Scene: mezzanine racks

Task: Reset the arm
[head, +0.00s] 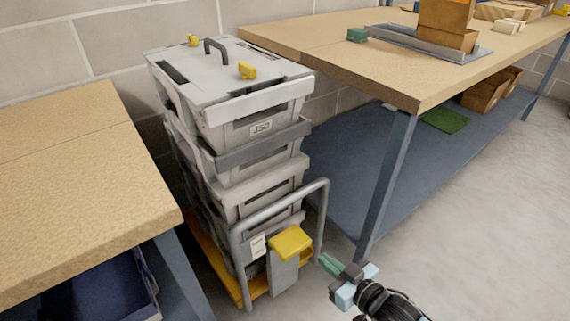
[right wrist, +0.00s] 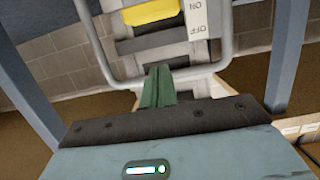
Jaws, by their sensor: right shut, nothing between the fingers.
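My right gripper (head: 331,264) is at the lower middle of the head view, its green fingers shut and empty. It points toward the cart with stacked grey crates (head: 254,140), close to the cart's grey tube handle (head: 268,209) and the yellow-topped box (head: 291,243) on it. In the right wrist view the shut green fingers (right wrist: 158,88) appear in front of the handle tube and a panel marked ON and OFF (right wrist: 201,18), below a yellow part (right wrist: 150,11). I cannot tell whether the fingers touch anything. My left gripper is not in view.
A wooden table (head: 80,170) stands at the left and a wooden bench (head: 370,75) with blue legs at the right. The bench holds a metal tray (head: 400,39) and a cardboard box (head: 445,20). Open grey floor (head: 480,220) lies at the right.

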